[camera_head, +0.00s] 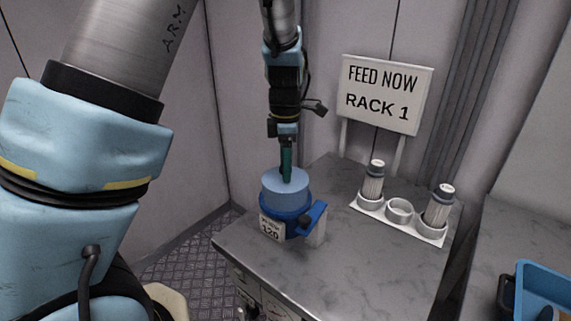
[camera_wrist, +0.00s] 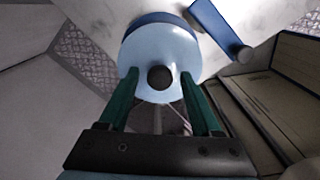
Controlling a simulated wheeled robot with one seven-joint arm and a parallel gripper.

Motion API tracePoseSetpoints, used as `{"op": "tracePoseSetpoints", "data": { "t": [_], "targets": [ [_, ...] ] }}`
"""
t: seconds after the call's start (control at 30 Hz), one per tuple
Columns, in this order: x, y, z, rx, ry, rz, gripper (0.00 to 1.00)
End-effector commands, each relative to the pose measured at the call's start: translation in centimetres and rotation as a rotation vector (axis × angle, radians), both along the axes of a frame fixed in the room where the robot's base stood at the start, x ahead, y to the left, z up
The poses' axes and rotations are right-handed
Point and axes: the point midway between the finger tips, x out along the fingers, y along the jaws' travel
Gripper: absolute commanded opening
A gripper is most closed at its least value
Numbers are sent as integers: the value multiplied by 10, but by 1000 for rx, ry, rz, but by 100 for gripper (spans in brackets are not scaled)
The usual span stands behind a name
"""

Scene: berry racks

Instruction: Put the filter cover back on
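The light-blue filter cover (camera_head: 285,184), a short cylinder, is at the blue filter housing (camera_head: 272,213) on the counter; I cannot tell whether it is fully seated. A blue arm with a dark end (camera_head: 311,217) juts from the housing's right side. My gripper (camera_head: 288,176) points down at the cover's top. In the wrist view my gripper's green fingers (camera_wrist: 159,77) stand apart on either side of the knob, with gaps showing.
A white holder (camera_head: 400,210) with two grey-capped cylinders and one empty ring stands to the right. Behind is a sign (camera_head: 386,93) reading "FEED NOW RACK 1". A blue tray (camera_head: 541,268) is at the far right. The counter's front (camera_head: 345,277) is clear.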

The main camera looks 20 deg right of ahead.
Motion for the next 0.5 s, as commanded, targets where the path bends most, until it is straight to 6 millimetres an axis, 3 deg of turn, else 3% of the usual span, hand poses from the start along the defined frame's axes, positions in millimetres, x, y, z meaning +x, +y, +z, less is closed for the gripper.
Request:
{"op": "tracePoseSetpoints", "data": {
  "t": [0.33, 0.5],
  "targets": [
    [0, 0, 2, 0, 0, -1, 73],
    [0, -1, 20, -4, -3, -3, 73]
  ]
}}
